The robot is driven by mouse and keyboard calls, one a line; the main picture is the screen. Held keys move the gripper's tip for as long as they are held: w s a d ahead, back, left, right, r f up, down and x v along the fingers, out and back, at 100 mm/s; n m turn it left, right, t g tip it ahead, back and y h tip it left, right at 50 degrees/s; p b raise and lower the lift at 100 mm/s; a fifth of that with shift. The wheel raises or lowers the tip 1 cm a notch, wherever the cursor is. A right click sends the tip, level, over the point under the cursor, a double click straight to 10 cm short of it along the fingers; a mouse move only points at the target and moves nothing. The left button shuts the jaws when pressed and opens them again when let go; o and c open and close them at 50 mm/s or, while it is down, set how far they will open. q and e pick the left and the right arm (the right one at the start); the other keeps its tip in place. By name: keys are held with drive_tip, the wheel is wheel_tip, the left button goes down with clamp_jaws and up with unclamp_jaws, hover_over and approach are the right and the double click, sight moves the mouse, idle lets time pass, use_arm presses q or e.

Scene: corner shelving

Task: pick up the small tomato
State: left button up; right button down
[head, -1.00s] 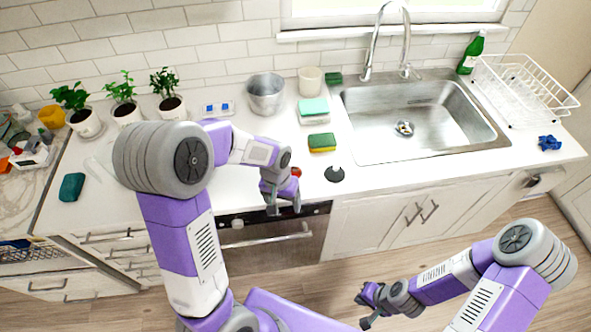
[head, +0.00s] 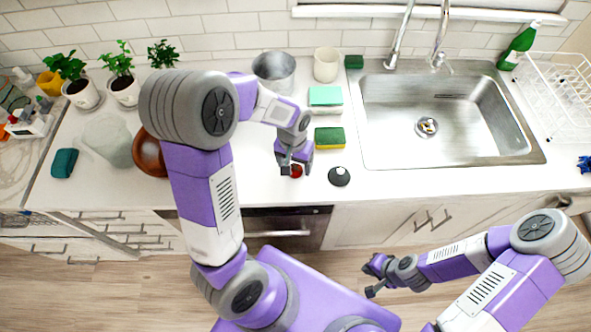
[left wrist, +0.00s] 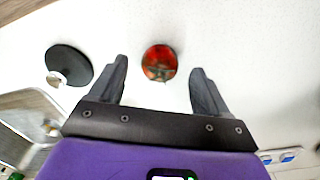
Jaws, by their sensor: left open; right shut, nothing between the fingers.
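The small tomato (head: 296,171) is red and sits on the white counter near its front edge, partly covered by my left gripper in the head view. In the left wrist view the tomato (left wrist: 160,62), with a dark green top, appears between the spread fingertips. My left gripper (head: 289,167) is open and empty, pointing down over the tomato; its two fingers also show in the left wrist view (left wrist: 159,70). Whether the fingertips reach down to the tomato's height I cannot tell. My right gripper (head: 374,283) is shut and empty, low in front of the cabinets.
A dark round stopper (head: 339,176) lies just right of the tomato. A yellow-green sponge (head: 330,138) lies behind it. A metal pot (head: 274,72), a cream cup (head: 326,65) and the sink (head: 438,110) stand farther back. A brown bowl (head: 149,153) is to the left.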

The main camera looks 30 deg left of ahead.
use_arm(q)
drive_tip(key=shift+f, duration=0.9)
drive_tip(key=shift+c, duration=0.2)
drive_tip(key=shift+w, duration=0.1)
drive_tip(key=c, duration=1.1)
drive_tip(key=shift+r, duration=0.1)
